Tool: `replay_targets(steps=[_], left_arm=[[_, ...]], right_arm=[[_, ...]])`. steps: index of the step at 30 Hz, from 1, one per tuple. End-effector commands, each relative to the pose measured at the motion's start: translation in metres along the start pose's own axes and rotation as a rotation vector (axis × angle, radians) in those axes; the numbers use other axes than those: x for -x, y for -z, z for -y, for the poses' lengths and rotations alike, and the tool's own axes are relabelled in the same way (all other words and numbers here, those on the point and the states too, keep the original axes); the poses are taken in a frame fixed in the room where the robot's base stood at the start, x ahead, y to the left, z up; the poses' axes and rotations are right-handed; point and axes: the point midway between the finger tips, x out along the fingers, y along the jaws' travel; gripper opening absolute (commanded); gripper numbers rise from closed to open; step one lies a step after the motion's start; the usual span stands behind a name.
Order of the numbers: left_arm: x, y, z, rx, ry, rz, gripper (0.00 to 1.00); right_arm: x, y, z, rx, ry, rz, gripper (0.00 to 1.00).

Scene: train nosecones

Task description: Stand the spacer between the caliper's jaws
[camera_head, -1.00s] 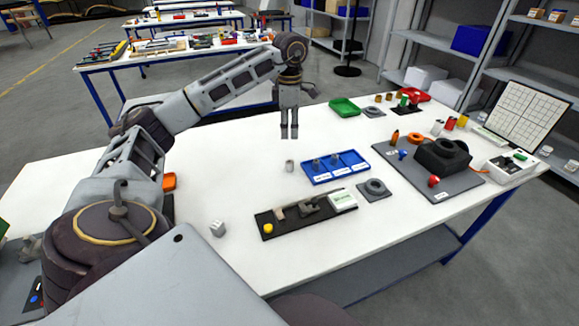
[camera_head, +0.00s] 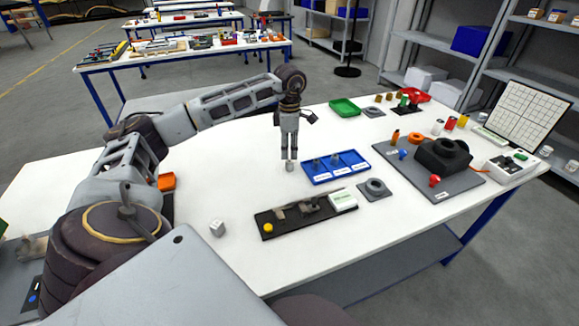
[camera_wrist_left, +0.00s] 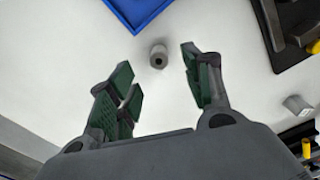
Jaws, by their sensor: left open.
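The spacer, a small grey cylinder (camera_head: 290,167), stands on the white table left of the blue tray. In the left wrist view it appears as a round piece with a dark hole (camera_wrist_left: 158,57). My left gripper (camera_head: 289,156) points down just above it; its open green-padded fingers (camera_wrist_left: 157,78) lie either side of the spacer in the picture, with nothing held. The caliper (camera_head: 305,213) lies on a dark base with grey jaws, a white-and-green readout block and a yellow knob. Part of it shows in the left wrist view (camera_wrist_left: 284,52). My right gripper is not seen.
The blue tray (camera_head: 325,180) holds grey pieces close to the right of my left gripper. A grey ring plate (camera_head: 375,190) is beside the caliper. The table between cube and gripper is clear.

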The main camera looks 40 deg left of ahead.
Motion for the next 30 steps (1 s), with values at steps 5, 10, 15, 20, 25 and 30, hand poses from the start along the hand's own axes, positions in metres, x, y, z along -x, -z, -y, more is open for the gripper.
replay_targets(steps=[5,10,15,20,25,30], left_arm=[[-0.002,0.000,0.000,0.000,0.001,0.000,0.50],[-0.013,0.000,-0.001,0.001,0.002,-0.001,0.50],[-0.032,0.001,-0.002,0.001,0.002,-0.001,0.50],[-0.047,0.001,-0.002,0.001,0.001,-0.001,0.50],[-0.052,0.000,-0.002,0.001,0.000,0.001,0.50],[-0.052,0.000,-0.002,0.000,0.000,0.001,0.50]], right_arm=[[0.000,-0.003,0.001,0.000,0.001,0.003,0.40],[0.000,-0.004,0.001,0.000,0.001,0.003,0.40],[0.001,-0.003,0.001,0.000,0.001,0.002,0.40],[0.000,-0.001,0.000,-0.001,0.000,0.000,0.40],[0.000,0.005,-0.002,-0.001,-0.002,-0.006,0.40],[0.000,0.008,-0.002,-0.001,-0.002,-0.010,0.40]])
